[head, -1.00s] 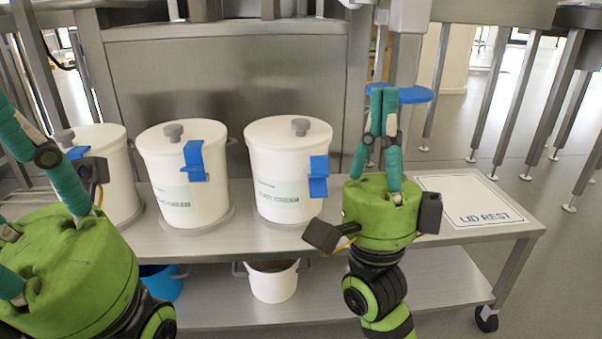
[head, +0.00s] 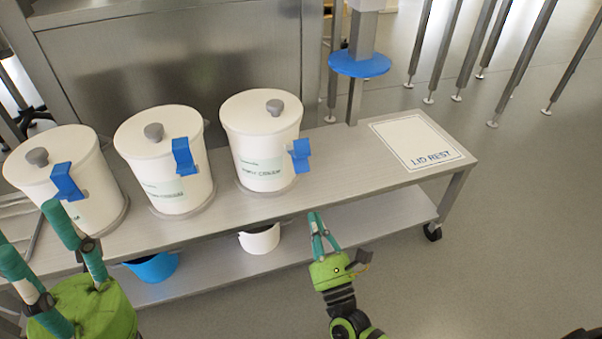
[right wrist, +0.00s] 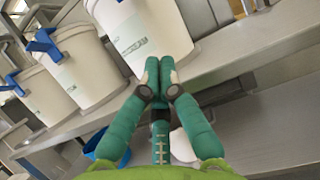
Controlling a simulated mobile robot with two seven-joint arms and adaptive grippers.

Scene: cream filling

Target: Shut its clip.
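Three white lidded tubs stand in a row on the steel table, each with a grey knob and a blue clip. On the left tub (head: 85,200) and middle tub (head: 165,190), the clips (head: 66,182) (head: 183,156) reach up over the lid's edge. On the right tub (head: 262,165), the clip (head: 300,155) hangs lower on the side, below the lid's rim, and juts outward. My right gripper (head: 318,222) is empty, in front of the table below the right tub; its fingers meet in the right wrist view (right wrist: 160,66). My left gripper (head: 30,228) is empty with fingers spread, near the left tub.
A white "LID REST" mat (head: 405,130) lies bare at the table's right end (head: 365,180). A blue disc (head: 360,64) on a steel post stands behind. A blue bucket (head: 152,268) and a white pot (head: 260,239) are on the lower shelf. Floor to the right is open.

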